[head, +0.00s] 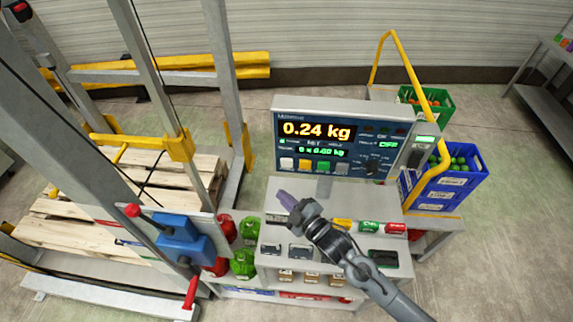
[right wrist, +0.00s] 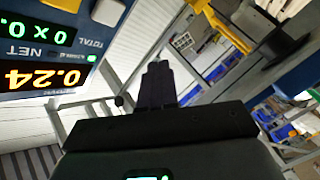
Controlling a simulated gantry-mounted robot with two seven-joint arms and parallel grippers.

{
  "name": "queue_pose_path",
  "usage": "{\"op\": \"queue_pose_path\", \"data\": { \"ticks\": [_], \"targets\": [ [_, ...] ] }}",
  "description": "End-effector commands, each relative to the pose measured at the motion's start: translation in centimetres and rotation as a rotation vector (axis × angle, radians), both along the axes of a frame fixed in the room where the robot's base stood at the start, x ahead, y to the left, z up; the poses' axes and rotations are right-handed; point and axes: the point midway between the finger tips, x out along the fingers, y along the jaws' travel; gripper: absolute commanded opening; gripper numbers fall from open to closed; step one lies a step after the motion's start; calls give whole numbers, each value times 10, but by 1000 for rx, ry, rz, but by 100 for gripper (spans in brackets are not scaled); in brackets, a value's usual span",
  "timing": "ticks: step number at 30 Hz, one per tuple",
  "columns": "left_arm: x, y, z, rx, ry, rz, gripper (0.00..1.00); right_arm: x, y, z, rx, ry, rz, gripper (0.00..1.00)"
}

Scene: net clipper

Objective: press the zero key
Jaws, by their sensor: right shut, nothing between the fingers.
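The scale indicator (head: 345,140) stands on the grey cabinet and reads 0.24 kg. My left gripper is not in view.
The cabinet top (head: 340,192) holds small coloured items (head: 368,227) at right. A blue crate (head: 447,185) and a yellow frame stand right of the indicator. A lift with a blue control box (head: 183,240) and wooden pallets (head: 85,205) are at left.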

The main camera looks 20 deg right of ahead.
Motion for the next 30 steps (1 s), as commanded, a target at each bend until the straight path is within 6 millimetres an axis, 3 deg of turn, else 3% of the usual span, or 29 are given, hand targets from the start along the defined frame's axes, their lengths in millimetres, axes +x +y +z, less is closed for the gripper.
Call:
{"op": "queue_pose_path", "data": {
  "ticks": [18,30],
  "targets": [
    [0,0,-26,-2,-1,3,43,60,-31,-1,-1,0,0,0],
    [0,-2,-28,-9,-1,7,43,71,-38,-1,0,1,0,0]
  ]
}}
